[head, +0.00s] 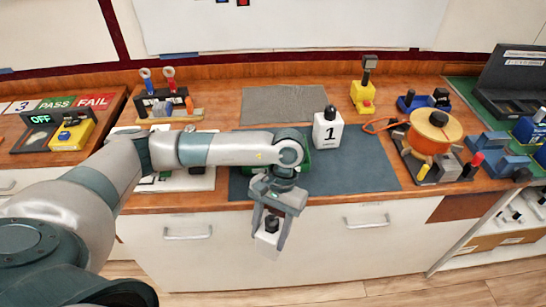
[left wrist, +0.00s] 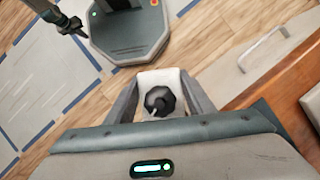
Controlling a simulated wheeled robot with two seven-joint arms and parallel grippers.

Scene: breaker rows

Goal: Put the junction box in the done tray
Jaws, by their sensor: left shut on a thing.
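My left gripper (head: 268,228) is shut on a small white box with a black knob (head: 268,236), likely the junction box. It holds the box in the air in front of the counter drawers, below the worktop. The left wrist view shows the box (left wrist: 150,80) between the two fingers, knob facing the camera. A similar white box marked 1 (head: 327,132) stands upright on the dark mat. A green thing (head: 306,163) shows partly behind my left wrist; I cannot tell whether it is the done tray. A dark part at the left wrist view's top left may be my right gripper (left wrist: 66,20).
The dark mat (head: 365,165) has free room at its right. An orange spool (head: 428,137), a yellow block (head: 362,98), blue fixtures and a dark open case (head: 512,85) stand at right. A PASS/FAIL sign and a yellow device (head: 73,134) are at left.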

